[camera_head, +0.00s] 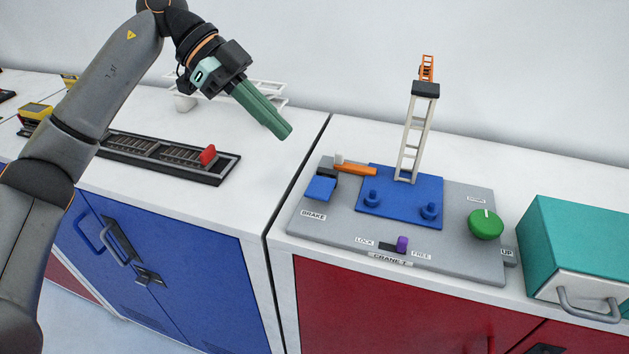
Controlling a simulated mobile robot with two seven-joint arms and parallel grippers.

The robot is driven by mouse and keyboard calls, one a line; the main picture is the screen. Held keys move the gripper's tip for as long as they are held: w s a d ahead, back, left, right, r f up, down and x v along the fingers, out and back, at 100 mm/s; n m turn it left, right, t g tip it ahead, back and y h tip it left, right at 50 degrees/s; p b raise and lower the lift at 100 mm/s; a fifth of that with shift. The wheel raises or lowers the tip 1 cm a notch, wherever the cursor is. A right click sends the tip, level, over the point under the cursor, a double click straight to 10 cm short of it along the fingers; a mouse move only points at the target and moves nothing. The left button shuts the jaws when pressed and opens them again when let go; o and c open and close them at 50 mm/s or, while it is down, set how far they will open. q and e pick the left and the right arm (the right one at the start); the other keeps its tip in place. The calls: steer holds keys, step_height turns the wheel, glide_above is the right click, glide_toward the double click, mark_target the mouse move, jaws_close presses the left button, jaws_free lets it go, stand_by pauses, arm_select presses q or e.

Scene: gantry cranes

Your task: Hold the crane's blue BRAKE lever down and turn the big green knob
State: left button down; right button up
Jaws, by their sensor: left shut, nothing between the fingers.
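The crane's grey base plate (340,226) lies on the right counter. The blue BRAKE lever (320,188) is at its left side, above the BRAKE label. The big green knob (486,224) is at its right side, with a white mark at its top. A purple LOCK/FREE slider (402,244) sits at the front edge, towards the FREE end. The crane tower (416,135) stands on a blue plate in the middle. My left gripper (285,131) is shut and empty, in the air above and to the left of the lever, apart from it. My right gripper is not in view.
A teal box (577,240) with a metal handle stands right of the crane. A black rail tray (150,160) with a red block (208,155) lies on the left counter. A white rack (262,92) stands behind my left gripper. A gap separates the counters.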

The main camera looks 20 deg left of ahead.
arm_select(q)
steer(key=shift+w+a+r+n, duration=0.2)
steer(key=shift+w+a+n, duration=0.1)
steer(key=shift+a, duration=0.25)
glide_above(314, 196)
steer(key=f, duration=0.7)
steer(key=shift+d+f, duration=0.2)
steer(key=shift+f, duration=0.1)
step_height(314, 196, down, 2)
steer(key=shift+a+f, duration=0.15)
steer(key=shift+f, duration=0.6)
steer(key=shift+t, duration=0.3)
